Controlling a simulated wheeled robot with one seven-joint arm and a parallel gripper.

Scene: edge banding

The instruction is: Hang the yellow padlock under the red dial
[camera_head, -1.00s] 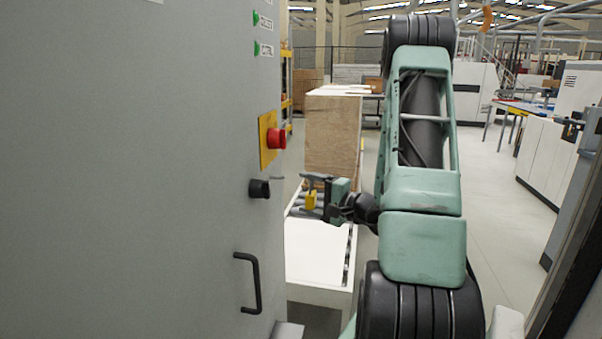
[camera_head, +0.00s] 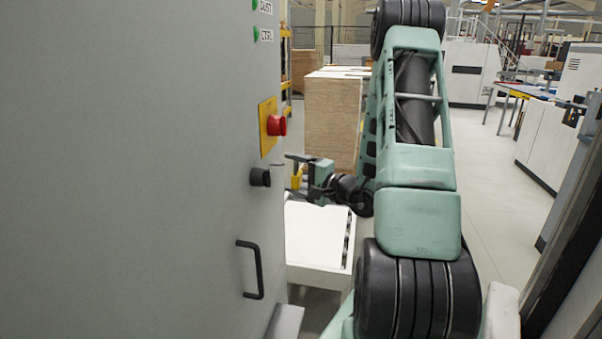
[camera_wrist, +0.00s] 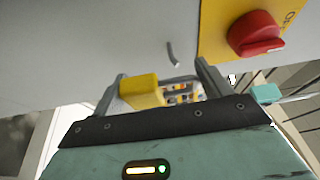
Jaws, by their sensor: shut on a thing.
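The red dial (camera_head: 276,126) sits on a yellow plate on the grey cabinet's face; it also shows at the upper right of the wrist view (camera_wrist: 255,33). A small thin grey hook (camera_head: 277,164) juts from the panel below the dial, and shows in the wrist view (camera_wrist: 173,53). My gripper (camera_head: 296,172) is shut on the yellow padlock (camera_head: 296,180), just right of the panel and apart from the hook. In the wrist view the padlock's yellow body (camera_wrist: 142,91) shows between the fingers, below and left of the hook. Its shackle is hard to make out.
A black knob (camera_head: 260,177) sticks out of the cabinet (camera_head: 130,180) below the dial, close to my gripper. A black handle (camera_head: 252,270) is lower down. A white table (camera_head: 317,238) stands below my gripper, with a wooden stack (camera_head: 332,115) behind.

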